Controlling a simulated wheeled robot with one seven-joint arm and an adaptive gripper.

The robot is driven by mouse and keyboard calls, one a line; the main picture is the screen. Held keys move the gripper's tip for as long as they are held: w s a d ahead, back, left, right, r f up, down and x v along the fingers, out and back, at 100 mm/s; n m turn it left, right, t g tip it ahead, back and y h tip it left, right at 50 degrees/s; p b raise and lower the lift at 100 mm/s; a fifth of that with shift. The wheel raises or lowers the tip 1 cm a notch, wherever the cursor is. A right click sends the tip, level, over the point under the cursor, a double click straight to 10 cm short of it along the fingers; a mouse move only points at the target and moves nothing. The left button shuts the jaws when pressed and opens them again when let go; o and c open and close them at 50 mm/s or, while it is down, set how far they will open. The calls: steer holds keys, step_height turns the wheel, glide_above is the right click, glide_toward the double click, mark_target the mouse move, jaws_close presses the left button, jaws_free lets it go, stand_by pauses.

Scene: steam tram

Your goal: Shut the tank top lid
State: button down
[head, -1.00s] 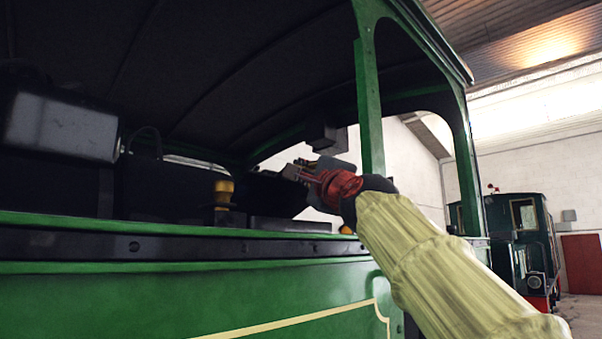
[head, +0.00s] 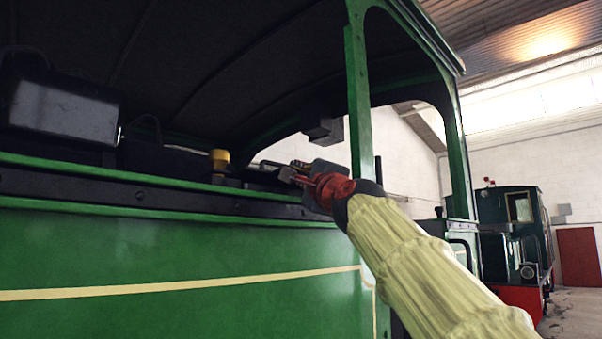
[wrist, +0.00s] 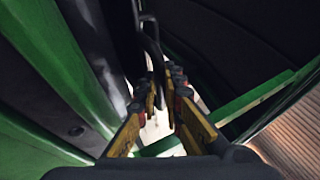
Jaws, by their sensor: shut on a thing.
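My gripper (head: 294,174) reaches in over the green side of the tram, near the cab post. In the wrist view, its two yellow-and-dark fingers (wrist: 164,92) are closed around a thin dark curved bar (wrist: 152,45), which looks like a handle. The bar runs up from the fingertips. I cannot make out the tank top lid as a separate shape; dark parts behind the side wall and my gripper hide that area.
The green side wall (head: 160,250) with its dark top rail (head: 120,188) stands in front. A green cab post (head: 359,100) is close behind my wrist. A yellow-capped fitting (head: 219,160) and a grey box (head: 62,112) are to the left. A dark box (head: 324,130) hangs above.

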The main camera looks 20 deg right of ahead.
steer(key=c, duration=2.2)
jaws_free()
steer(key=v, duration=1.2)
steer(key=shift+f, duration=0.1)
